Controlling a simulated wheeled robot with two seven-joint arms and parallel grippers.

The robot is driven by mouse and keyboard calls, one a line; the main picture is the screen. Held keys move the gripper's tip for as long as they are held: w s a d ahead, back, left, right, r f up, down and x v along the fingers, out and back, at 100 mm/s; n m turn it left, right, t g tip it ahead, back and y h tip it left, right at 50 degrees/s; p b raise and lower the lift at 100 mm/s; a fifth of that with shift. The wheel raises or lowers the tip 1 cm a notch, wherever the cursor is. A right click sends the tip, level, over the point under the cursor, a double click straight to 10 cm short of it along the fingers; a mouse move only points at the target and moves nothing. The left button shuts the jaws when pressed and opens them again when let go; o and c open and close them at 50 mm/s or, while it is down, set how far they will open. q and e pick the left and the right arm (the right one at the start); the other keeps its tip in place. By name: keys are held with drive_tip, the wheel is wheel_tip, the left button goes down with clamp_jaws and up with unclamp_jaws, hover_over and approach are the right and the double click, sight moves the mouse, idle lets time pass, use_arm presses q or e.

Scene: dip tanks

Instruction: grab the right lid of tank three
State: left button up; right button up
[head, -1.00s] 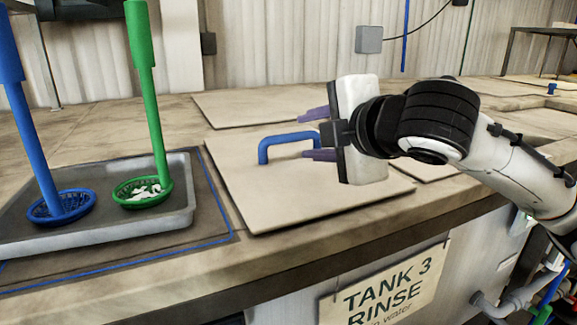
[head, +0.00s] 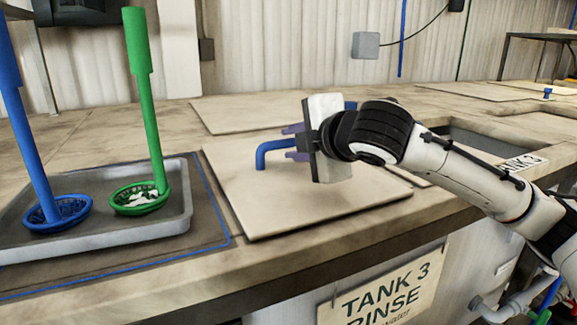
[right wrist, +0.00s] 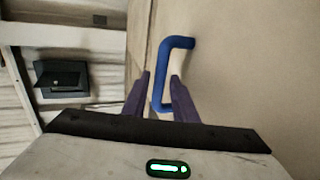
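A flat beige lid (head: 300,205) with a blue bar handle (head: 268,150) lies on the worktop, above the sign reading TANK 3 RINSE (head: 385,285). My right gripper (head: 292,142) is open at this handle, coming in from the right. A gap shows beside the left finger. The gripper body hides the handle's right part in the head view. My left gripper is not in view.
A grey tray (head: 110,243) holds a blue basket (head: 57,214) and a green basket (head: 140,197) with upright handles, left of the lid. Another flat lid (head: 235,112) lies behind. A TANK 3 label (head: 522,163) is on the worktop at right, near a dark opening (head: 478,143).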

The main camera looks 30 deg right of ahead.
clamp_jaws()
idle(1.1)
drive_tip(key=shift+r, duration=0.25)
